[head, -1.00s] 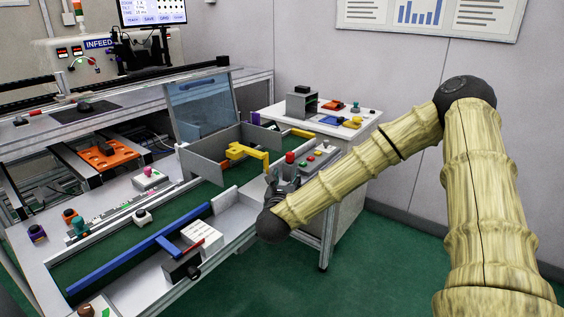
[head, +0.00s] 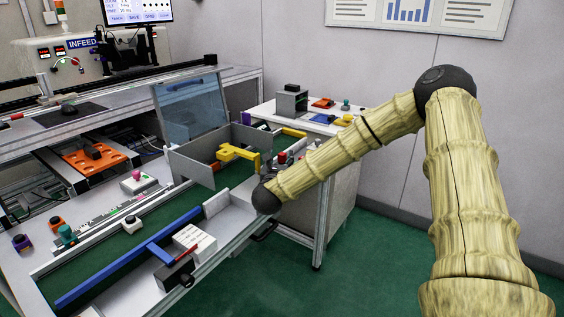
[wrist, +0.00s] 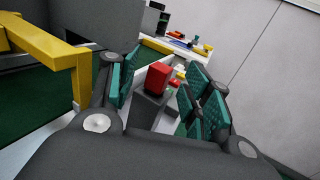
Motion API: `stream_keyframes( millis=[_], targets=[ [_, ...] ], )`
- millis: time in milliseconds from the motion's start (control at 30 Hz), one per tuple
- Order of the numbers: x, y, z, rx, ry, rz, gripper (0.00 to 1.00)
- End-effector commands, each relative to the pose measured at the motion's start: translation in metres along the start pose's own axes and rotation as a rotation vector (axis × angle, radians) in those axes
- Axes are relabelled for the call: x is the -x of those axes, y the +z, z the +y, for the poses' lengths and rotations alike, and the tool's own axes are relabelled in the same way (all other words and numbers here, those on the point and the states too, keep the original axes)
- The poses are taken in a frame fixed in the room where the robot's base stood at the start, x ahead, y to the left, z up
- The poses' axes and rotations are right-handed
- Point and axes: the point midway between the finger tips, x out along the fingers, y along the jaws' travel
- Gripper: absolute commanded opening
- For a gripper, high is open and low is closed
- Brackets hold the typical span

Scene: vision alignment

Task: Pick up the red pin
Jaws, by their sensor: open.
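The red pin (wrist: 158,77) has a blocky red top on a grey base or holder. It stands between the two spread green-padded fingers of my gripper (wrist: 164,84) in the wrist view. The gripper is open, and I see a gap on both sides of the pin; I cannot tell how far ahead of the fingertips it is. In the head view the red pin (head: 281,157) shows just above the end of my arm, at the right end of the workbench. My gripper is mostly hidden behind my arm there.
A yellow bracket (head: 240,154) and grey panel stand close to the left of my gripper. The yellow bracket (wrist: 50,50) looms at the left in the wrist view. A raised clear cover (head: 190,108) is behind. A side table (head: 262,108) with small parts stands beyond.

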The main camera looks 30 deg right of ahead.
Motion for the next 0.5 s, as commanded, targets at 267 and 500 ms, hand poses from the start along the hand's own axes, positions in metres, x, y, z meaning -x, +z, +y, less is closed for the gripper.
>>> stream_keyframes(
  millis=[267, 500],
  targets=[
    [-0.022, -0.001, -0.001, 0.001, -0.002, 0.001, 0.49],
    [-0.022, -0.001, -0.001, 0.001, -0.001, 0.001, 0.44]
  ],
)
